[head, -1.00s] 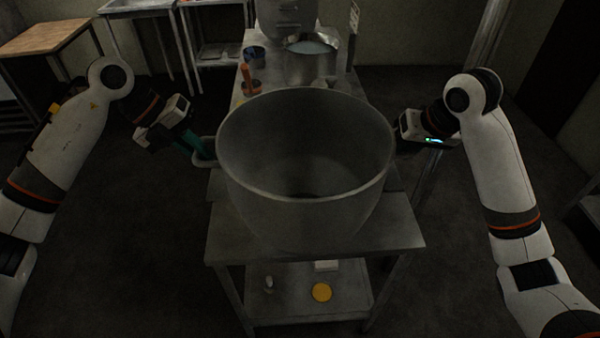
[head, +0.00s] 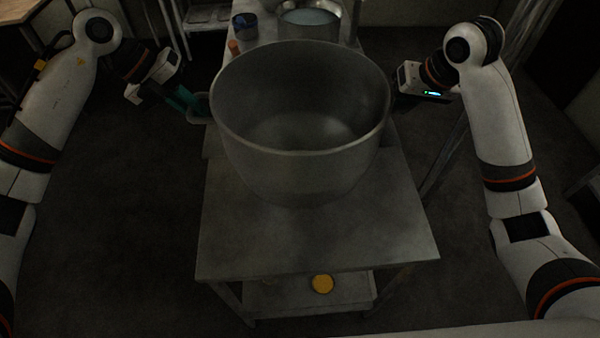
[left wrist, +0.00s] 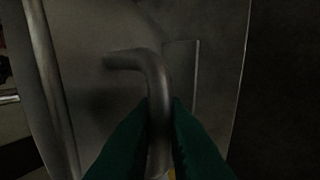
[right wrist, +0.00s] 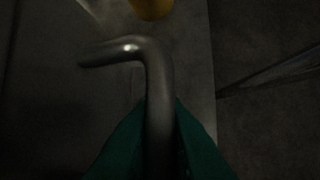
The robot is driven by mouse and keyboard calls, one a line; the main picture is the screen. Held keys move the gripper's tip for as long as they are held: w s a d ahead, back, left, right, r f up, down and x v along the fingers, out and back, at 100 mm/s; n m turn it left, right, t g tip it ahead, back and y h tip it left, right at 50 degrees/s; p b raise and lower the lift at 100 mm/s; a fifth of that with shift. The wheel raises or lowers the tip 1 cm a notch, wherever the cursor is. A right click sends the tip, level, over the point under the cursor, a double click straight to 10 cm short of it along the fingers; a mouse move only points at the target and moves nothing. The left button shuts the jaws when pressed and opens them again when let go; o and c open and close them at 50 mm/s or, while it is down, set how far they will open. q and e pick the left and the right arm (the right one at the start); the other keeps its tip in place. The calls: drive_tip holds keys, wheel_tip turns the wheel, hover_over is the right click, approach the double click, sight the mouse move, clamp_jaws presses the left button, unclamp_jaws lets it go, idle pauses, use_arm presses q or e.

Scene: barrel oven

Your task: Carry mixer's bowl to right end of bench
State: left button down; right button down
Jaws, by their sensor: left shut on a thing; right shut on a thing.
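The mixer's bowl (head: 300,170) is a large, deep, empty steel bowl, upright over the bench (head: 310,240) in the middle of the head view. I cannot tell whether its base touches the top. My left gripper (head: 193,103) is at the bowl's left side, its teal fingers shut on a bent metal handle (left wrist: 152,65), also seen in the left wrist view. My right gripper (head: 402,92) is at the bowl's right side, its fingers mostly hidden in the head view. In the right wrist view its fingers (right wrist: 160,110) are shut on the other handle (right wrist: 150,50).
The bench's near end is bare. Behind the bowl are a blue container (head: 244,27), an orange item (head: 234,47) and a steel pot with pale contents (head: 310,18). A yellow disc (head: 322,284) lies on the lower shelf. Dark floor is open on both sides.

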use_arm(q)
drive_tip(key=shift+s+r, duration=0.2)
drive_tip(key=shift+r, duration=0.25)
use_arm(e)
drive_tip(key=shift+s+d+r, duration=0.1)
drive_tip(key=shift+s+r, duration=0.1)
drive_tip(key=shift+r, duration=0.25)
use_arm(q)
drive_tip(key=shift+f, duration=0.1)
use_arm(e)
drive_tip(key=shift+f, duration=0.1)
